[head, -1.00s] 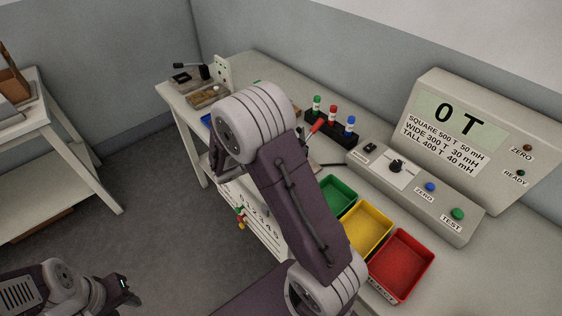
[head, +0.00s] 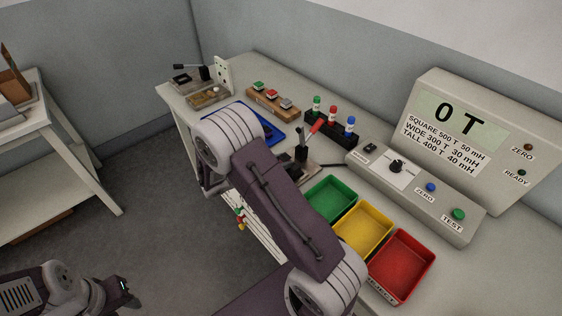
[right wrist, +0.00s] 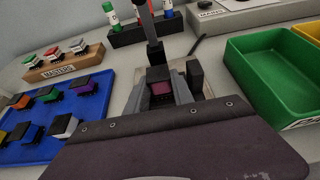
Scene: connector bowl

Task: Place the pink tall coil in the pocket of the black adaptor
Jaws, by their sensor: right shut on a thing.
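My right gripper (right wrist: 160,88) is shut on a small pink-topped coil (right wrist: 161,90), seen between its grey fingers in the right wrist view. Dark parts of a fixture (head: 303,155) with a red-handled lever (head: 315,126) stand just beyond it; in the right wrist view its black block (right wrist: 195,76) is close to the right finger. I cannot tell the black adaptor's pocket apart from these dark parts, or whether the coil touches it. In the head view my right arm hides the gripper and coil. My left gripper (head: 126,291) is low at the left, away from the bench; its jaws are unclear.
A blue tray (right wrist: 50,151) with several coils lies left of the fixture, below a wooden masters block (head: 272,104). Green (head: 330,201), yellow (head: 363,231) and red (head: 402,266) bins stand at the right. A black rack (head: 332,127) and tester (head: 415,193) stand behind.

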